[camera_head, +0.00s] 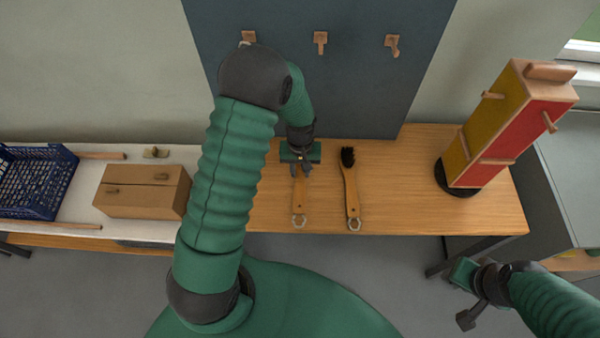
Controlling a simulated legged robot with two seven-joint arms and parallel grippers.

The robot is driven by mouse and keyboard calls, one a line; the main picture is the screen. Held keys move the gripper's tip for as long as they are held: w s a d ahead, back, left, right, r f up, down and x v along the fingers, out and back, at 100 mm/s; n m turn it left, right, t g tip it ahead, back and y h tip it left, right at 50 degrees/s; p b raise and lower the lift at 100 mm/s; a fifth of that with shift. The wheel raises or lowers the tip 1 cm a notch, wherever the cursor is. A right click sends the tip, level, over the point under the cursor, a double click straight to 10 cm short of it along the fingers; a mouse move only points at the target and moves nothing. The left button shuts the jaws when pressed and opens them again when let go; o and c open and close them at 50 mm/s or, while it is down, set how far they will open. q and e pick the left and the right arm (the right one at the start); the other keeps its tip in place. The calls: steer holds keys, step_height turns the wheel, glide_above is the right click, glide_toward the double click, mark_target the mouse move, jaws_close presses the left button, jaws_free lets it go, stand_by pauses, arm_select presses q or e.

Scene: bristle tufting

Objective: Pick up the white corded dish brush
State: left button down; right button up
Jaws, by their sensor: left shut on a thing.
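A brush with a wooden handle and a pale loop at its near end (299,200) is on the wooden bench. My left gripper (301,170) is shut on its far end and hides the head and bristles. I cannot tell whether this brush is clear of the bench. A second brush (351,190) with dark bristles and a pale loop lies to its right, apart from it. My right gripper (468,295) is off the bench's front right corner, and its jaw state is unclear.
The wooden bench (420,210) has free room right of the brushes. A yellow and red pegged block (500,125) stands at right. A cardboard box (143,190) and blue crate (35,180) are at left. A dark panel (350,90) with wooden pegs (320,42) stands behind.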

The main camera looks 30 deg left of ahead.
arm_select(q)
steer(key=s+d, duration=0.3)
steer(key=d, duration=0.1)
steer(key=s+d+r+b, duration=0.1)
steer(key=s+d, duration=0.2)
steer(key=d, duration=0.1)
steer(key=s+d, duration=0.4)
steer(key=shift+d+r+b, duration=0.1)
steer(key=shift+r+b, duration=0.05)
steer(key=shift+b, duration=0.15)
steer(key=shift+w, duration=0.1)
